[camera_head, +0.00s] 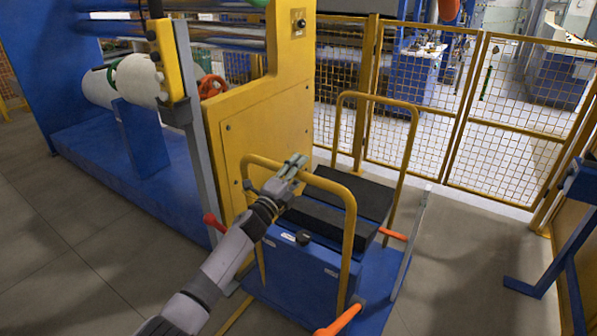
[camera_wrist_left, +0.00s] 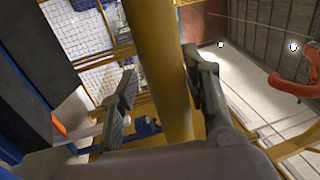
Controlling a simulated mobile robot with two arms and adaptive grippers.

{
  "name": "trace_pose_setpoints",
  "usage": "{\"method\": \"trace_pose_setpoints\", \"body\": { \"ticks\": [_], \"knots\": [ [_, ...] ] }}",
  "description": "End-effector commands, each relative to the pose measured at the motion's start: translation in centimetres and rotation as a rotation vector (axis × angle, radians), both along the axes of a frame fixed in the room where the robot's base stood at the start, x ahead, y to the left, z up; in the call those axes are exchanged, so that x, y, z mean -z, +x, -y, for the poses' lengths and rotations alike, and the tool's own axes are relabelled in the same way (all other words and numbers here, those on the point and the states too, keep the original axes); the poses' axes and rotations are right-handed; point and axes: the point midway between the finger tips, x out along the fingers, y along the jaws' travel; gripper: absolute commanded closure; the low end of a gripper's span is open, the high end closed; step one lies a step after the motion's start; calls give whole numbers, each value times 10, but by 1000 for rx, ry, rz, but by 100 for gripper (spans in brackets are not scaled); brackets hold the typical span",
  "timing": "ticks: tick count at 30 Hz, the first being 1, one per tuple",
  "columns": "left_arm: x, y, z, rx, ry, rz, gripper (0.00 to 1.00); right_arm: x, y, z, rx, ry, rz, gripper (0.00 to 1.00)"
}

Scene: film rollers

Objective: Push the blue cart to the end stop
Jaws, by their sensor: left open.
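The blue cart (camera_head: 305,268) stands on the floor beside the yellow machine panel, with black pads (camera_head: 335,215) on top. It has a near yellow handle hoop (camera_head: 349,230) and a far yellow hoop (camera_head: 372,97). My left gripper (camera_head: 292,167) is at the top bar of the near hoop. In the left wrist view, the yellow bar (camera_wrist_left: 160,70) passes between the open fingers of this gripper (camera_wrist_left: 163,98), with gaps visible. I cannot pick out the end stop with certainty. My right gripper is out of view.
A yellow mesh fence (camera_head: 440,130) stands behind the cart. The blue and yellow machine (camera_head: 165,165) with a white roll (camera_head: 135,80) is on the left. A blue stand (camera_head: 570,230) is at the right. Grey floor (camera_head: 465,270) lies clear between cart and stand.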

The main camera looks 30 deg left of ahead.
Motion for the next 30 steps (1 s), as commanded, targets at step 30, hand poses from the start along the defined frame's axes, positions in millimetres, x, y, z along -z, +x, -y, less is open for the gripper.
{"method": "trace_pose_setpoints", "body": {
  "ticks": [30],
  "knots": [
    [24, -117, -9, 0, 0, 0, 57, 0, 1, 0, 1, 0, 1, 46]
  ]
}}
